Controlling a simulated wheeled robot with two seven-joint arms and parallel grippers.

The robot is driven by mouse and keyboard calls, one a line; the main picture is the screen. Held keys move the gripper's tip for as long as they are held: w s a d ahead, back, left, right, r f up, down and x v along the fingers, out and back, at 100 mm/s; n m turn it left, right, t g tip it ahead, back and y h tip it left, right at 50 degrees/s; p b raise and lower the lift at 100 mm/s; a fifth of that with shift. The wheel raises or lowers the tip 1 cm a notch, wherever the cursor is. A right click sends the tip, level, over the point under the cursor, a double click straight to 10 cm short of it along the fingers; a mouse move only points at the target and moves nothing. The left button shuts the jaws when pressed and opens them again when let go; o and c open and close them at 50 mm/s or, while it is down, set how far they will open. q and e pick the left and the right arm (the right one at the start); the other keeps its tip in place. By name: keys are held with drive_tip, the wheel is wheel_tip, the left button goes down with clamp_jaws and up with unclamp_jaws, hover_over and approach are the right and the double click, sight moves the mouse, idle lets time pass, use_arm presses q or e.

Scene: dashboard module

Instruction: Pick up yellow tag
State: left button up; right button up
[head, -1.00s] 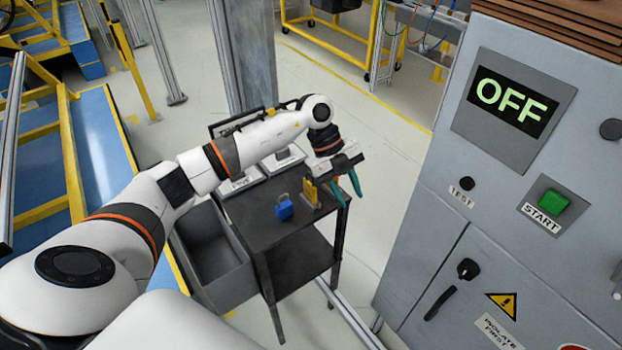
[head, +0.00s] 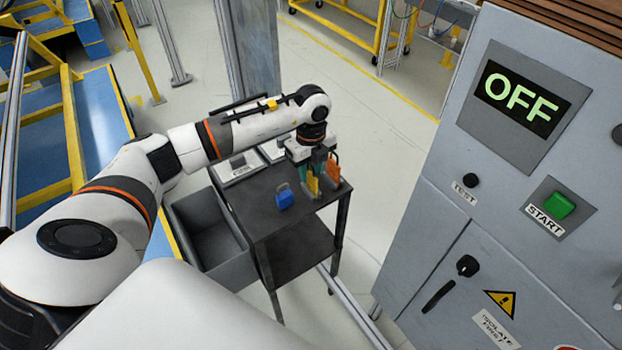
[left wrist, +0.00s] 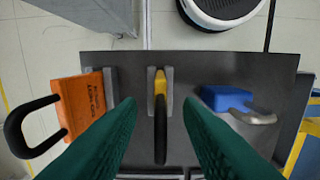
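The yellow tag (head: 313,188) stands upright on the dark cart top (head: 262,212), between the orange tag and the blue padlock. In the left wrist view the yellow tag (left wrist: 160,82) sits in a small grey holder, its dark loop toward the camera. My left gripper (left wrist: 159,103) points down over it, with its green fingers apart on either side and clear space between each finger and the tag. In the head view my left gripper (head: 314,178) partly hides the tag. My right gripper is not in view.
An orange tag (left wrist: 82,101) and a blue padlock (left wrist: 228,98) stand on either side. A grey bin (head: 212,240) is left of the cart. A grey cabinet (head: 440,210) reading OFF stands to the right. White devices (head: 235,168) lie at the cart's back.

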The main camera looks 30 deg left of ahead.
use_arm(q)
drive_tip(key=shift+f, duration=1.4)
clamp_jaws()
drive_tip(key=shift+r, duration=0.1)
wheel_tip(320, 180, up, 10)
drive_tip(key=shift+f+b, duration=0.1)
drive_tip(key=shift+b, duration=0.65)
